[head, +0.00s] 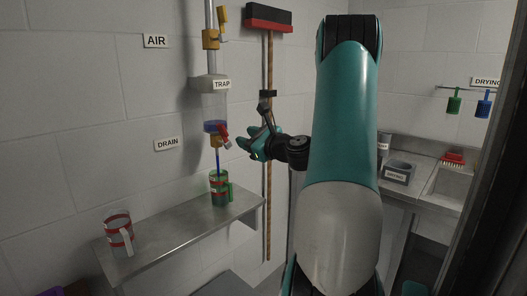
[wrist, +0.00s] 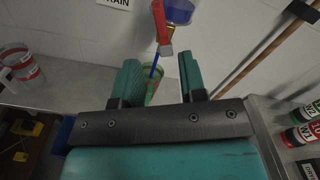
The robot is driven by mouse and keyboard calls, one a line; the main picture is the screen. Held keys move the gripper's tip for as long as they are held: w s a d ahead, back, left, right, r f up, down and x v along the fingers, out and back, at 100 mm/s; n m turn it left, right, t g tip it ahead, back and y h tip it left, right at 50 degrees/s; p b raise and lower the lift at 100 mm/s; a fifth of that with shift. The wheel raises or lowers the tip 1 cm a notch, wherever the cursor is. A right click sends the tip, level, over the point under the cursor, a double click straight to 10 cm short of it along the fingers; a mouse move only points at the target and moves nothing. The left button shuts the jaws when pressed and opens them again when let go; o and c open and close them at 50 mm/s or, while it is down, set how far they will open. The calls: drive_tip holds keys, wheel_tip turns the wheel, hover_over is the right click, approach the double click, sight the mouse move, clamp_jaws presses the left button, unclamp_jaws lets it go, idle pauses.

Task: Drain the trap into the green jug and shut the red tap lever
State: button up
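The red tap lever (head: 224,131) sits beside this cup. It shows large in the wrist view (wrist: 160,28). A thin blue drain tube (head: 217,158) runs down into the green jug (head: 219,190), which stands upright on the shelf. The jug's liquid level is unclear. My gripper (head: 250,146) is right of the lever in the head view. In the wrist view its fingers (wrist: 160,78) are apart and empty, with the lever beyond them.
A clear jug with red bands (head: 119,235) stands on the left of the metal shelf (head: 165,232). A long broom (head: 268,60) leans on the wall behind my gripper. A yellow valve (head: 211,39) sits above the trap. A counter and sink (head: 446,188) are at right.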

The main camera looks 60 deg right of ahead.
drive_tip(key=b+v, duration=0.3)
drive_tip(key=v, duration=0.3)
drive_tip(key=shift+s, duration=0.25)
drive_tip(key=shift+w, duration=0.1)
drive_tip(key=w+a+f+n+g+y, duration=0.1)
drive_tip(key=w+a+n+y, duration=0.35)
drive_tip(key=a, duration=0.25)
drive_tip(key=w+a+f+n+g+y, duration=0.1)
drive_tip(key=w+a+n+y, duration=0.2)
drive_tip(key=a+n, duration=0.35)
drive_tip(key=a+f+n+g+y, duration=0.2)
drive_tip(key=a+n+g, duration=0.3)
drive_tip(key=a, duration=0.4)
drive_tip(key=a+f+n+g+y, duration=0.25)
drive_tip(key=a+n, duration=0.35)
drive_tip(key=a, duration=0.3)
drive_tip(key=s+a+f+n+g+h, duration=0.2)
drive_tip(key=s+a+n+g, duration=0.6)
drive_tip(key=s+a+n, duration=0.6)
drive_tip(key=s+n+h, duration=0.1)
drive_tip(key=s+n, duration=0.2)
drive_tip(key=n, duration=0.1)
drive_tip(key=shift+n, duration=0.4)
